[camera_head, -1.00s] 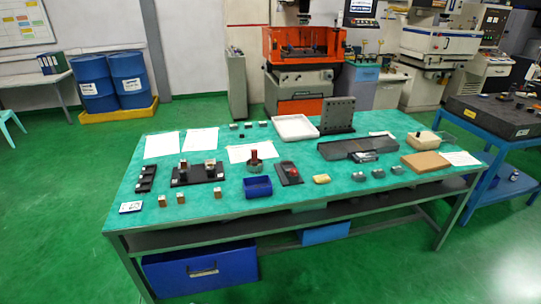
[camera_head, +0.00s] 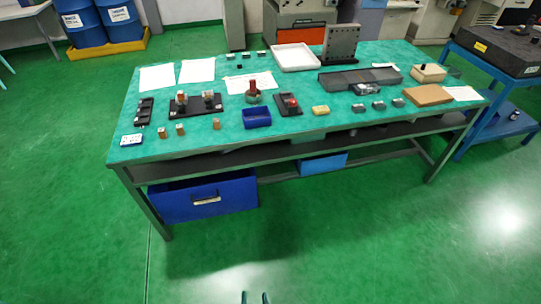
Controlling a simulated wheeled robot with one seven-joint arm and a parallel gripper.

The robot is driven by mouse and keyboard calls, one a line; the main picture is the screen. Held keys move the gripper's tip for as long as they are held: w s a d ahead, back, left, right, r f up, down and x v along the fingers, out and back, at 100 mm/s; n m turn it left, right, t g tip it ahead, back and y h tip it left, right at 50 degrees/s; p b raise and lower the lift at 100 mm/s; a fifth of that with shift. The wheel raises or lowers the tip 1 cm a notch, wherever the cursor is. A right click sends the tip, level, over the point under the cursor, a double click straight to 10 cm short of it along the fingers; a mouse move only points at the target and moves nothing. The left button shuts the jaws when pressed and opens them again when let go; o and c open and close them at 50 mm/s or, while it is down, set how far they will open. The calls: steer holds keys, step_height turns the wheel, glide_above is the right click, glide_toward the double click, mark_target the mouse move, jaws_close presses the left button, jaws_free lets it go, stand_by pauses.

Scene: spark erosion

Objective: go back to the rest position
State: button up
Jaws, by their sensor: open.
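Only the two fingertips of my gripper (camera_head: 256,297) show, at the bottom edge of the head view. They are apart with nothing visible between them; the rest of my arm is out of view. The gripper appears over the green floor, in front of the workbench (camera_head: 300,150) and apart from it. The bench has a green top carrying many small parts.
On the bench are a blue bin (camera_head: 257,117), a white tray (camera_head: 295,57), a dark angle plate (camera_head: 340,43) and a brown board (camera_head: 428,95). A blue cart (camera_head: 490,65) stands right. The front floor is clear.

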steer(key=s+d+r+t, duration=0.2)
steer(key=s+r, duration=0.5)
steer(key=r, duration=0.4)
steer(key=s+d+r+n+t+h, duration=0.1)
steer(key=s+d+r+t, duration=0.1)
steer(key=s+r, duration=0.5)
step_height(320, 180, up, 4)
steer(key=shift+d+r+h, duration=0.2)
steer(key=shift+d+h, duration=0.1)
steer(key=shift+d, duration=0.3)
